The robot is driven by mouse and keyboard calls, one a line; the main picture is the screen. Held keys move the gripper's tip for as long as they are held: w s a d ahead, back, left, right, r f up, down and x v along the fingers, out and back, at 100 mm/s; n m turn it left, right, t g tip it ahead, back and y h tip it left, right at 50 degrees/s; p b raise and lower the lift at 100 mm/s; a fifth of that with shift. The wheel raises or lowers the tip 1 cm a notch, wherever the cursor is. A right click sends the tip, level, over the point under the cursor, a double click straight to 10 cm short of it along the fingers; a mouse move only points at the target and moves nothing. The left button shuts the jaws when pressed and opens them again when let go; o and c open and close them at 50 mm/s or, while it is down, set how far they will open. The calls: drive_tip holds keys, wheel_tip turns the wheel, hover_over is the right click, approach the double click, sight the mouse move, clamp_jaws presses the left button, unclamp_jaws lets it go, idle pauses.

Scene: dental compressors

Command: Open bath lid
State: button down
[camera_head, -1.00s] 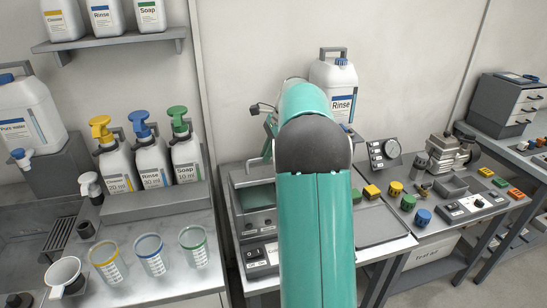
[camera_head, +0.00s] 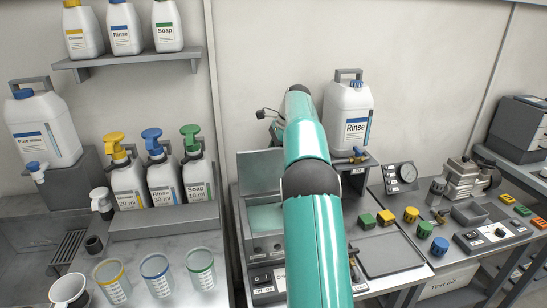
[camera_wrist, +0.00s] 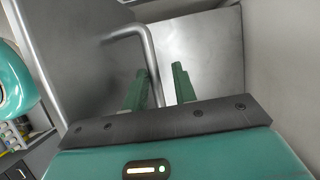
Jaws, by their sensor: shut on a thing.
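The bath (camera_head: 268,246) is a grey box with a pale green interior, left of my arm on the middle bench. Its grey lid (camera_head: 258,172) is raised and stands up at the back of the bath. In the wrist view, a bent metal handle (camera_wrist: 128,32) runs down between the green fingers of my gripper (camera_wrist: 160,88). My gripper is shut on this handle, with the bar close against the left finger. In the head view my arm hides the fingers and part of the bath's right side.
A Rinse canister (camera_head: 347,112) stands on a raised shelf behind my arm. Coloured knobs (camera_head: 411,215) and a flat tray (camera_head: 388,254) lie to the right. Pump bottles (camera_head: 160,180) and measuring cups (camera_head: 155,275) stand on the left bench.

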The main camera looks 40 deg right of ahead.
drive_tip(key=c, duration=2.2)
unclamp_jaws()
drive_tip(key=shift+w+d+f, duration=0.25)
drive_tip(key=shift+w+f, duration=0.2)
drive_tip(key=shift+w, duration=0.1)
drive_tip(key=shift+w+d+f, duration=0.2)
drive_tip(key=shift+w+f, duration=0.25)
drive_tip(key=shift+w, duration=0.1)
drive_tip(key=c, duration=2)
unclamp_jaws()
drive_tip(key=shift+w+d+f, duration=0.2)
drive_tip(key=shift+w+f, duration=0.15)
drive_tip(key=shift+f, duration=0.1)
drive_tip(key=o, duration=0.6)
drive_tip(key=shift+w+d+f, duration=0.1)
drive_tip(key=shift+w+f, duration=0.05)
drive_tip(key=shift+w, duration=0.1)
drive_tip(key=shift+s, duration=0.2)
drive_tip(key=shift+c, duration=0.3)
drive_tip(key=shift+w+r, duration=0.1)
drive_tip(key=shift+r, duration=0.1)
drive_tip(key=shift+r, duration=0.25)
